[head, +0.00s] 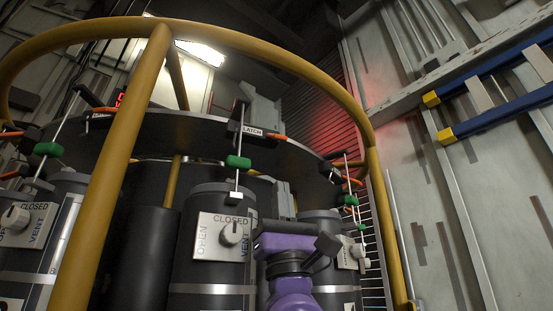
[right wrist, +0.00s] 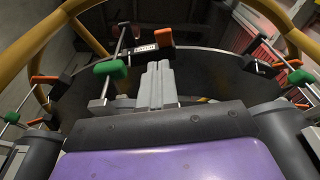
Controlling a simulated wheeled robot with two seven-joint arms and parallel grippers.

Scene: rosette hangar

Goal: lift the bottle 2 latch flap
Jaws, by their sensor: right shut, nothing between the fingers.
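Several dark bottles stand in a ring; no bottle number is readable, so I cannot tell which is bottle 2. The middle bottle (head: 212,265) has a white vent plate with a knob. Above it, a LATCH label (head: 252,131) with an orange-ended flap (head: 276,137) sits on the dark ring plate. The label (right wrist: 143,48) and the flap (right wrist: 163,36) also show in the right wrist view. My purple right gripper (head: 282,200) is shut and empty, below and right of that flap. Its fingers (right wrist: 157,84) appear apart from the flap. My left gripper is out of view.
A yellow tubular rail (head: 118,160) curves around the bottles, with an upright in front at left. A rod with a green grip (head: 238,162) hangs left of my right gripper. More latches and rods (head: 350,180) stand at right.

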